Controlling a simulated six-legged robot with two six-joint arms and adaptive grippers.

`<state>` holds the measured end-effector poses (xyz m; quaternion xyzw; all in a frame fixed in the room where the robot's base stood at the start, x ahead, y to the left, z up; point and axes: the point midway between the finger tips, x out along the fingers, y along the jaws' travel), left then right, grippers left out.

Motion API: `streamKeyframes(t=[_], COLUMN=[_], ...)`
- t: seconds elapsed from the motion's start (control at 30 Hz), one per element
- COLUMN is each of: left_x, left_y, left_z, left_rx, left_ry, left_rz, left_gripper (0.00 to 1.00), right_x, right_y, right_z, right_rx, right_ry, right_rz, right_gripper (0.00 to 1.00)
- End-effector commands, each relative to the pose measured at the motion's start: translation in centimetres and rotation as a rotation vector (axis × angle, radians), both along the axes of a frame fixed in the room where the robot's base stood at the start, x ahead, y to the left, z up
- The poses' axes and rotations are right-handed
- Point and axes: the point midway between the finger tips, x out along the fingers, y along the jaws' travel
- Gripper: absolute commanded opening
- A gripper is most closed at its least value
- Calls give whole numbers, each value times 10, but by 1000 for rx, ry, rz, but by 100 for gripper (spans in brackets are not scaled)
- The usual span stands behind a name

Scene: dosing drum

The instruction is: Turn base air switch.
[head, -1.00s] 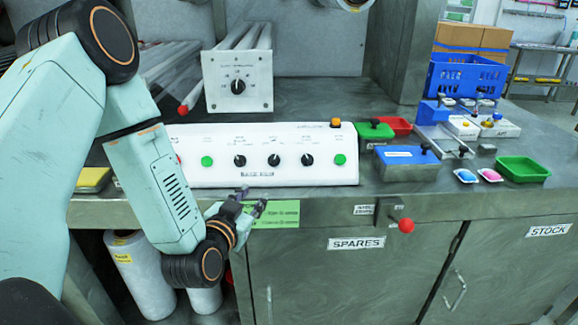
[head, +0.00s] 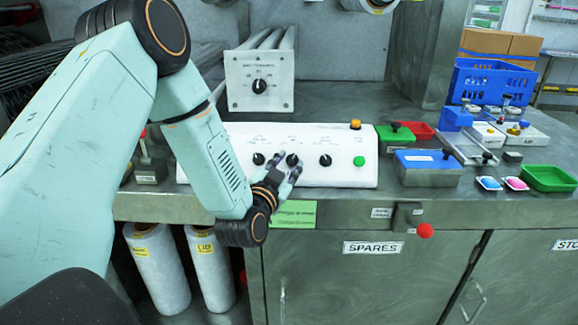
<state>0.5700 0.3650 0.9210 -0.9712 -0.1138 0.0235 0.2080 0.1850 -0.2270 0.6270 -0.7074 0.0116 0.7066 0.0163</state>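A white control panel (head: 230,180) on the bench carries three black rotary switches: a left one (head: 258,159), a middle one (head: 292,160) and a right one (head: 326,160). Their labels are too small to read, so I cannot tell which is the base air switch. My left gripper (head: 287,168) is in front of the panel, its fingers apart and pointing up at the middle switch. It partly covers the panel's lower middle; I cannot tell whether it touches the switch. My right gripper is not in view.
A green button (head: 359,161) and an orange button (head: 355,124) sit at the panel's right. A box with one knob (head: 259,86) stands behind. Blue (head: 428,178) and green (head: 550,178) containers are to the right. A red knob (head: 425,231) sticks out below the bench edge.

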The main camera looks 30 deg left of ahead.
Motion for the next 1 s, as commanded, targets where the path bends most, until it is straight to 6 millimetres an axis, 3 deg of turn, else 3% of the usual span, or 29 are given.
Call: streamKeyframes(t=[0.37, 0.73, 1.0], left_x=[7, 6, 7], left_y=[-1, -1, -1], left_z=[0, 0, 0], left_rx=[-1, -1, 0], left_ry=[1, 1, 0], left_rz=[-3, -3, -3], left_gripper=[32, 1, 0], right_x=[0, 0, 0], right_y=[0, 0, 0], right_z=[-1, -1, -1], right_rx=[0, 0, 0], right_ry=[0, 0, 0], right_rz=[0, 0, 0], right_gripper=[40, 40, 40])
